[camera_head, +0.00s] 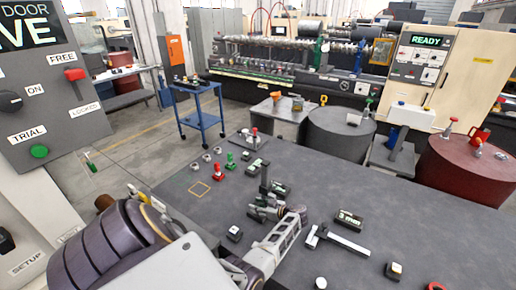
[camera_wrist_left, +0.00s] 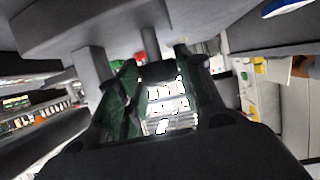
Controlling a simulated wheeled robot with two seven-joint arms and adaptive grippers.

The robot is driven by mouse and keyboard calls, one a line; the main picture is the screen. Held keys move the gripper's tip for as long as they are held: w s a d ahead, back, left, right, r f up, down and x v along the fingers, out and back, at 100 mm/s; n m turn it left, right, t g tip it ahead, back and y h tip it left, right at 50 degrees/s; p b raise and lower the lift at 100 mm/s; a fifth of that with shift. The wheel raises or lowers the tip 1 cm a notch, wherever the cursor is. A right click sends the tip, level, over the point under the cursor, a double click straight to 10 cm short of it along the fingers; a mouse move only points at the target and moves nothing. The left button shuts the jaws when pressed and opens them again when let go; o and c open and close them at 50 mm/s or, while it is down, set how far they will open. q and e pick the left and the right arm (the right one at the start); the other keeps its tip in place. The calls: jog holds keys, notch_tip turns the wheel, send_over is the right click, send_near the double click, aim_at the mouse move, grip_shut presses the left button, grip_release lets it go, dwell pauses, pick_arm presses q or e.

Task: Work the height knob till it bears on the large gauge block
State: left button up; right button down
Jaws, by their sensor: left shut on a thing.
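A small dark stand with an upright post (camera_head: 264,178) stands on the grey bench. My left gripper (camera_head: 266,210) is at the foot of this post, and its fingers cover much of that spot. In the left wrist view the dark green fingers (camera_wrist_left: 163,100) are shut on a small part, which seems to be the height knob; its shape is washed out by glare. Dark blocks with pale labels lie near the stand, one behind it (camera_head: 281,188) and one to the right (camera_head: 348,219). I cannot tell which is the large gauge block. My right gripper is out of view.
A T-shaped metal tool (camera_head: 340,241) lies right of my gripper. Red (camera_head: 217,170) and green (camera_head: 230,160) small pieces stand behind-left. The bench's right side (camera_head: 420,220) is mostly clear.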

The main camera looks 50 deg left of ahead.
pick_arm(q)
jog(key=o, duration=1)
jog(key=shift+s+m+t+p, duration=0.2)
jog(key=shift+m+t+p, duration=0.45)
jog(key=shift+m+t, duration=0.55)
jog(key=shift+s+m+t, duration=0.1)
jog(key=shift+m+t, duration=0.8)
jog(key=shift+t, duration=0.4)
jog(key=shift+s+a+m+t+h, duration=0.15)
jog(key=shift+m+t+h, duration=0.35)
jog(key=shift+m+t, duration=0.75)
jog(key=shift+s+m+t+h, duration=0.15)
jog(key=shift+m+t+h, duration=0.35)
jog(key=shift+m+t, duration=0.75)
jog(key=shift+s+a+m+t+h, duration=0.15)
jog(key=shift+m+t+h, duration=0.95)
jog(key=shift+m+t, duration=0.3)
